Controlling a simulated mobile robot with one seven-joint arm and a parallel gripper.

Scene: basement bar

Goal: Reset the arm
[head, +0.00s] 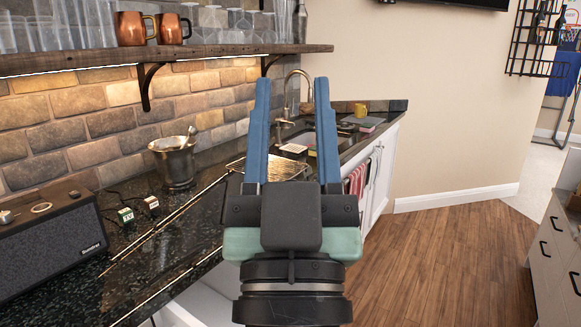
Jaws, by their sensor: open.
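My gripper (291,130) is in the middle of the head view. Its two long blue fingers point up and forward, well apart, with nothing between them but the view of the sink area behind. The black wrist and a pale green band below it fill the lower middle. The gripper hides part of the counter's front edge and the cabinet below.
A dark stone counter (215,213) holds a speaker (52,243), two small boxes, a metal mortar (175,162), a wire rack (280,168) and a sink with a tap (292,92). A wooden shelf (215,52) with glasses and copper mugs hangs above. Open wood floor (450,250) lies right.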

